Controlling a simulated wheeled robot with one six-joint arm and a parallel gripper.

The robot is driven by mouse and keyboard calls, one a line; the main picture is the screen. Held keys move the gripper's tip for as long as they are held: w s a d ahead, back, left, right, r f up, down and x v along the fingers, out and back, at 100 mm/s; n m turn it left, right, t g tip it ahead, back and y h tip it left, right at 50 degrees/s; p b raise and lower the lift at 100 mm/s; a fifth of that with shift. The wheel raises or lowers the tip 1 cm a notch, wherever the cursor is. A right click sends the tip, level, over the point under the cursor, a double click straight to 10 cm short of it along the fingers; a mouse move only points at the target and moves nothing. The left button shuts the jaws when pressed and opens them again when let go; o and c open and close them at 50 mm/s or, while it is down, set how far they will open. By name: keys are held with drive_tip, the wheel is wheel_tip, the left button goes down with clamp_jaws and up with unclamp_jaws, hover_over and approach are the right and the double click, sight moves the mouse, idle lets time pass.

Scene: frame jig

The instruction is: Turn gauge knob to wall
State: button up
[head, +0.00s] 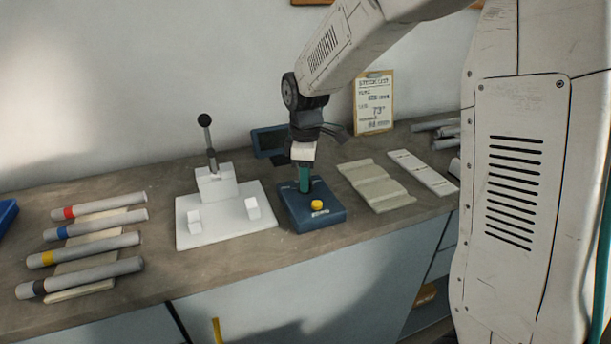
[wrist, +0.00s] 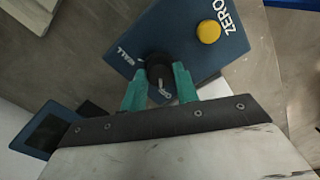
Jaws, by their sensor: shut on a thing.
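The gauge (head: 334,216) is a dark blue box on the bench with a yellow button. Its top also shows in the wrist view (wrist: 195,62), with the word ZERO beside the button. The black gauge knob (wrist: 157,70) sits between my teal fingers. My gripper (wrist: 160,77) is shut on it, one finger on each side. A WALL label (wrist: 131,56) is at the knob's upper left, and a second label (wrist: 165,93), apparently OD, is below it. A pale mark on the knob seems to point down towards that label. In the head view my gripper (head: 304,188) hides the knob.
A dark display (head: 268,141) stands behind the gauge. A white jig with a lever (head: 222,222) is close on the left, with several colour-banded tubes (head: 95,241) farther left. Pale grooved trays (head: 378,187) lie to the right. A clipboard sign (head: 374,102) leans on the wall.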

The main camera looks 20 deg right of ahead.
drive_tip(key=m, duration=1.7)
drive_tip(key=shift+m, duration=0.4)
drive_tip(key=m, duration=0.5)
idle(0.3)
drive_tip(key=o, duration=1)
